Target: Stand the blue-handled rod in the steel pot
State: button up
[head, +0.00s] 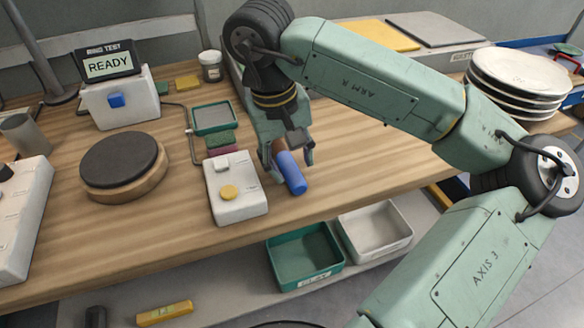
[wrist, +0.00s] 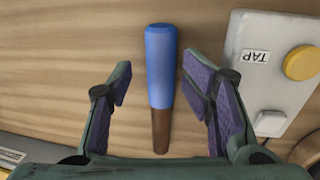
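The blue-handled rod (head: 291,173) lies near the front of the wooden bench in the head view, beside a white box. In the wrist view the rod (wrist: 161,68) shows its blue handle at the top and a brown lower end. My gripper (head: 287,160) is over the rod. In the wrist view my gripper (wrist: 157,82) is open, with one finger on each side of the rod and a gap on both sides. A grey cylindrical pot (head: 22,136), which looks like the steel pot, stands at the far left of the bench.
The white box (head: 236,187) with a yellow button, marked TAP in the wrist view, stands close left of the rod. A dark round disc (head: 122,160) on a wooden base lies between it and the pot. A green tray (head: 214,117) is behind. Stacked plates (head: 520,80) stand at right.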

notch_tip(320, 180, up, 9)
jog(key=a, duration=0.1)
jog(key=shift+s+a, duration=0.25)
jog(key=shift+s, duration=0.05)
jog(key=shift+r, duration=0.1)
